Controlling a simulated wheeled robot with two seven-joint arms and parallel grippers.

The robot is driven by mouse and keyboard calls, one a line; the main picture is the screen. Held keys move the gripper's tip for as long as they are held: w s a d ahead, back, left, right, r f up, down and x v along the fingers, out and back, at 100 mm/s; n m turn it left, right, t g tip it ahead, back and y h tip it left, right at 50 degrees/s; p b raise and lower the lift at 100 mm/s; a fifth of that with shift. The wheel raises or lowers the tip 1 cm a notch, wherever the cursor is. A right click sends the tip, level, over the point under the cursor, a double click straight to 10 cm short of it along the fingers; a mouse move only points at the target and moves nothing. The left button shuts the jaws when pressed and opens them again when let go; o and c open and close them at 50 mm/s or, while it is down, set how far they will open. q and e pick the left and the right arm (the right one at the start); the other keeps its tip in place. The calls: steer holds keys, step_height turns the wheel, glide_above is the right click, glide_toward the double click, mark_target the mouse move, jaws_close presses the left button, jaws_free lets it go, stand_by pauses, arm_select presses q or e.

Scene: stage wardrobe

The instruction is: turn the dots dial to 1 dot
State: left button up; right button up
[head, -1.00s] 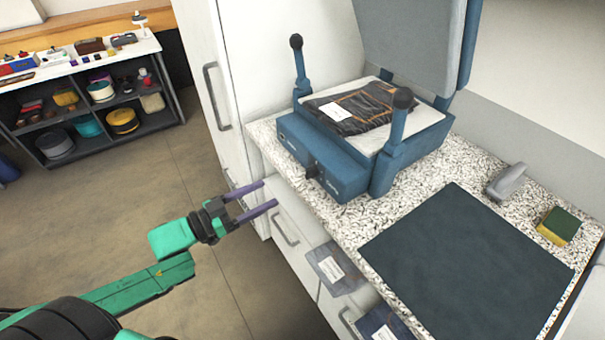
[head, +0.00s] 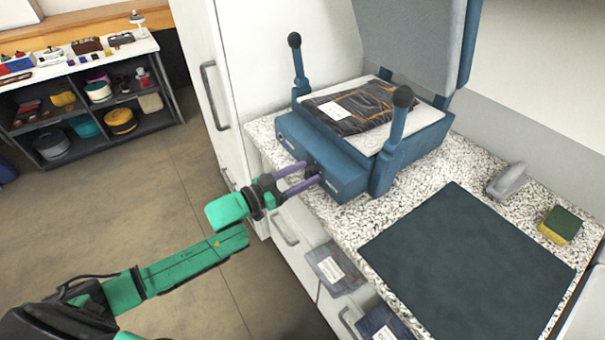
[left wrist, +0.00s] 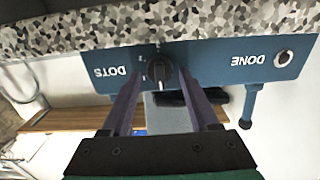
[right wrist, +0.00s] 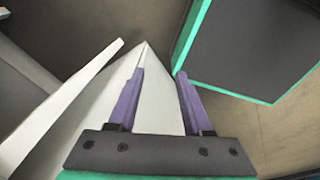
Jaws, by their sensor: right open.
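The dots dial is a small black knob (head: 311,171) on the front of the blue press (head: 352,178). In the left wrist view, upside down, the dial (left wrist: 159,71) sits beside the word DOTS, with small pale marks around it. Which mark it points to is too small to tell. My left gripper (head: 310,174) is at the press front, its purple fingers open on either side of the dial. In the left wrist view a gap shows between each finger (left wrist: 158,84) and the knob. My right gripper (right wrist: 161,75) is open and empty, away from the press.
The press stands on a speckled counter (head: 455,165), its lid raised, with a dark folded garment (head: 365,105) on its bed. A dark mat (head: 470,262), a grey-handled tool (head: 507,180) and a sponge (head: 560,225) lie to the right. White drawers are below.

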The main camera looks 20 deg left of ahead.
arm_select(q)
jaws_close()
steer(key=shift+m, duration=0.4)
steer(key=m+b, duration=0.1)
steer(key=m, duration=0.3)
steer(key=shift+d+f, duration=0.1)
steer(key=shift+f, duration=0.05)
steer(key=m+b, duration=0.2)
steer(key=m, duration=0.4)
steer(key=shift+s+d+m, duration=0.1)
steer(key=shift+s+m, duration=0.05)
steer(key=shift+m, duration=0.25)
steer(key=shift+o, duration=1.9)
jaws_free()
